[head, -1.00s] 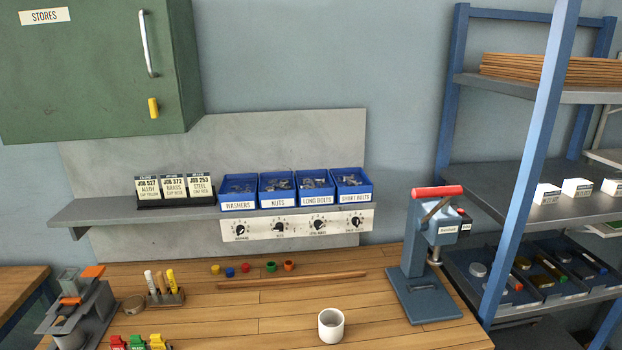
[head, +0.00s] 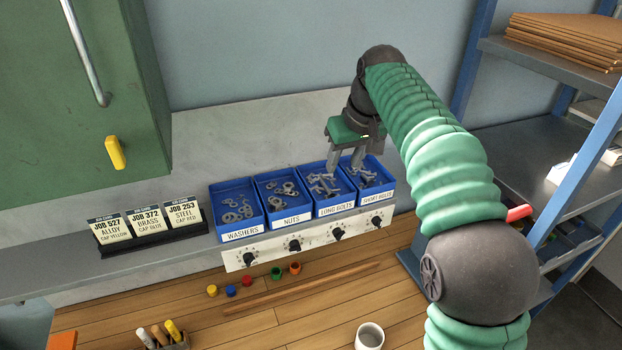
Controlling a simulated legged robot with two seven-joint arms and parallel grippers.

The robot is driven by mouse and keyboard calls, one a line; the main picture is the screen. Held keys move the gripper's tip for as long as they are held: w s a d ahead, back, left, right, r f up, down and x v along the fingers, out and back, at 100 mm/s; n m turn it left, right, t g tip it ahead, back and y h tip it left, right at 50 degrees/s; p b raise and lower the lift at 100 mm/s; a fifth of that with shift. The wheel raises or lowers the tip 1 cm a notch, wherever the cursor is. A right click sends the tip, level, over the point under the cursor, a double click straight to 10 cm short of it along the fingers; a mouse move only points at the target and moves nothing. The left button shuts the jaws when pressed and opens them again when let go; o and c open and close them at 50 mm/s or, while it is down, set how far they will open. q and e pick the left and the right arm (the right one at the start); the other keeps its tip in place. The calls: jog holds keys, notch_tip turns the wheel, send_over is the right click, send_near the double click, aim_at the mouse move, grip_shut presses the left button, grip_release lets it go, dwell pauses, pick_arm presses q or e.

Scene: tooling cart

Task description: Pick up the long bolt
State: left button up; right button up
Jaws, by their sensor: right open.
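Several grey long bolts (head: 325,184) lie in the blue bin labelled LONG BOLTS (head: 336,209), third from the left on the wall shelf. My right gripper (head: 345,168) points down over the back of the long bolts and short bolts bins, with its fingers apart and nothing seen between them. One finger is over the long bolts side, the other over the short bolts side. I cannot tell whether the fingertips touch any bolt. My left gripper is not in view.
Bins of washers (head: 236,213), nuts (head: 283,197) and short bolts (head: 368,175) flank it. Job cards (head: 148,222) stand left on the shelf (head: 40,262). A knob panel (head: 310,239) hangs below. The bench holds a white cup (head: 369,337), coloured caps (head: 247,281) and a wooden rod (head: 300,288).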

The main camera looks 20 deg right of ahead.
notch_tip(320, 180, down, 4)
jog(key=d, duration=0.1)
jog(key=p, duration=0.1)
send_over(330, 193)
jog(key=s, duration=0.2)
notch_tip(330, 193, down, 6)
jog(key=shift+r, duration=0.1)
jog(key=x, duration=0.1)
jog(key=p+x, duration=0.1)
jog(key=x, duration=0.1)
jog(key=shift+s+a+p, duration=0.1)
jog(key=shift+a+p, duration=0.15)
jog(key=shift+p, duration=0.1)
jog(key=shift+d+f, duration=0.15)
jog(key=shift+f, duration=0.15)
jog(key=shift+d+f, duration=0.25)
jog(key=shift+d, duration=0.25)
jog(key=shift+c, duration=1.3)
jog(key=c, duration=0.5)
jog(key=shift+a, duration=0.2)
grip_shut()
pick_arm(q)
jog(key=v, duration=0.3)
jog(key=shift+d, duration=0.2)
pick_arm(e)
jog(key=shift+a+r, duration=0.1)
jog(key=shift+a, duration=0.15)
